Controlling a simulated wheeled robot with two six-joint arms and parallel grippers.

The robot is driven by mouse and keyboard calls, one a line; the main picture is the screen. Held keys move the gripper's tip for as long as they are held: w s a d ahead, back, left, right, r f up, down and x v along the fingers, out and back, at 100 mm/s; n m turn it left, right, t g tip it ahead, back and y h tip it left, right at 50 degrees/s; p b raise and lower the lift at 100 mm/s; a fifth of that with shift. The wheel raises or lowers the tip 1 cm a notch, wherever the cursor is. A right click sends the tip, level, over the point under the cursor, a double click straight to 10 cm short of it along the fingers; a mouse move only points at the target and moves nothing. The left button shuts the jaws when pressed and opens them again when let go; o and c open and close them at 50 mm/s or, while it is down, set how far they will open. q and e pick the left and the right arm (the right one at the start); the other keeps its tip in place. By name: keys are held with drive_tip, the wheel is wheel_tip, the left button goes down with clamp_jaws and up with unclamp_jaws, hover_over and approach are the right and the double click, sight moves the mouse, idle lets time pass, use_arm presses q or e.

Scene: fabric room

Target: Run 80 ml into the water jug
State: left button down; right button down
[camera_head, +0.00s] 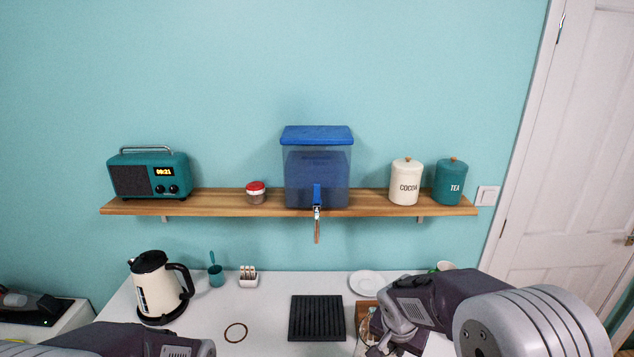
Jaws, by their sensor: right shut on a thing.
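The water dispenser (318,167) stands on the shelf, a clear tank with a blue lid and bluish water inside. Its blue tap (317,196) faces me, and a thin brownish strip (317,232) hangs below it. A black slatted tray (316,318) lies on the counter beneath. My right gripper (380,342) is low over the counter, right of the tray, shut on a clear thing that looks like the water jug (364,326). My arm hides most of it, so its contents and level cannot be read. My left arm shows at bottom left; its fingertips are out of view.
The wooden shelf (215,201) also holds a teal radio (149,174), a red-lidded jar (256,193), a cocoa canister (405,182) and a tea canister (450,182). On the white counter (265,308) are a kettle (156,287), teal cup (216,277), toast rack (248,276), ring (236,332) and plate (367,283).

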drive_tip(key=shift+s+d+f+n+t+y+b, duration=0.15)
drive_tip(key=shift+s+f+n+y, duration=0.3)
drive_tip(key=shift+n, duration=0.65)
drive_tip(key=shift+s+d+f+n+t+y+b, duration=0.1)
drive_tip(key=shift+s+f+n+y, duration=0.1)
drive_tip(key=shift+f+n, duration=0.65)
drive_tip(key=shift+s+d+f+n+t+y+b, duration=0.15)
drive_tip(key=shift+s+f+n+y, duration=0.15)
drive_tip(key=shift+n, duration=1.05)
